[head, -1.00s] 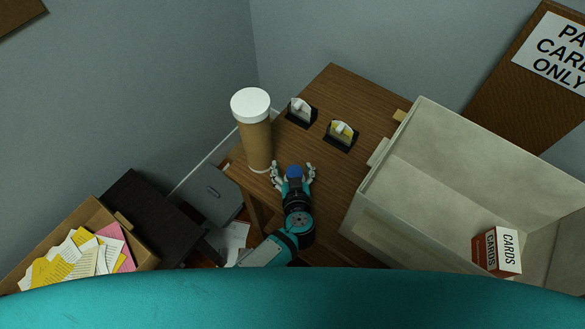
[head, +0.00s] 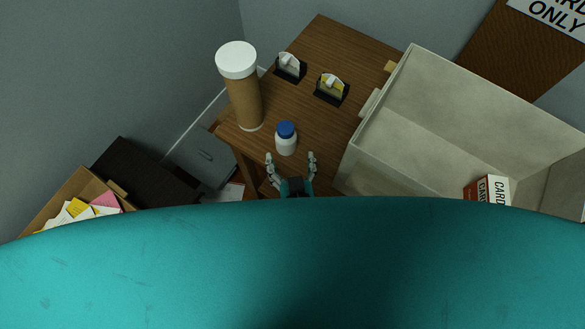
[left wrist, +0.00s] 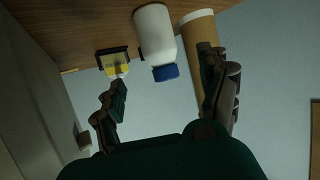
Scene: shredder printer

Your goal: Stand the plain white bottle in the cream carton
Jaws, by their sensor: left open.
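The plain white bottle (head: 286,145) with a blue cap stands upright on the wooden table, near its front edge. In the left wrist view the bottle (left wrist: 153,32) appears upside down, between and beyond the fingers. My left gripper (head: 290,157) is open and empty, its fingers pointing at the bottle from the near side. The cream carton (head: 385,165) is a large open-topped box to the right of the bottle. A red and white cards box (head: 487,190) is inside it, partly hidden by my teal body. My right gripper is not in view.
A tall brown cylinder with a white lid (head: 243,90) stands left of the bottle. Two small black card holders (head: 290,68) (head: 331,89) stand behind it. A box of papers (head: 80,190) and a dark cabinet (head: 135,170) are lower left.

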